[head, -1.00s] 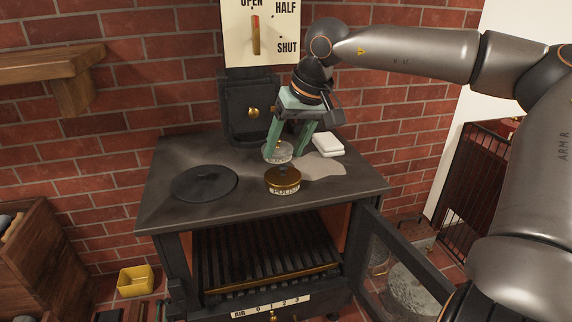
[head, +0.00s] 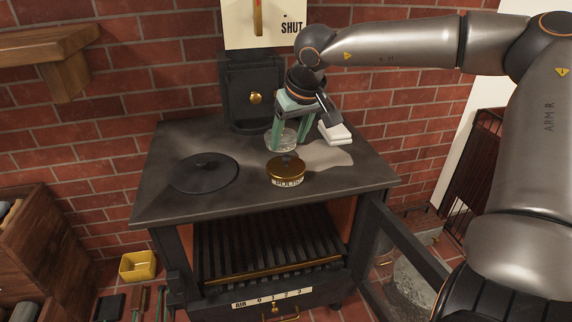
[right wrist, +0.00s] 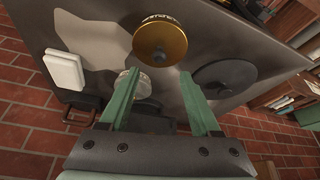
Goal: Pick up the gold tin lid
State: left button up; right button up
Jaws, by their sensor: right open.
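The gold tin lid (head: 286,169) sits on a round tin (head: 288,182) with a pale, partly readable label, on the dark stove top. A small dark knob stands on the lid. In the right wrist view the lid (right wrist: 160,41) lies just beyond the fingertips, at top centre. My right gripper (head: 290,144) is open and empty, with its green fingers pointing down behind the tin in the head view. A clear glass dish (head: 284,138) stands behind the tin, partly covered by the fingers. My left gripper is not in view.
A round black plate (head: 203,173) lies left of the tin on the stove top (head: 170,141). White stacked blocks (head: 336,133) stand at the back right, near the gripper. A flue box (head: 250,88) rises behind. The stove door (head: 405,245) hangs open below right.

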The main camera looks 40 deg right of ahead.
aim_at(286, 156)
jog(key=x, duration=0.5)
jog(key=shift+s+f+p, duration=0.2)
jog(key=shift+s+p, duration=0.15)
grip_shut()
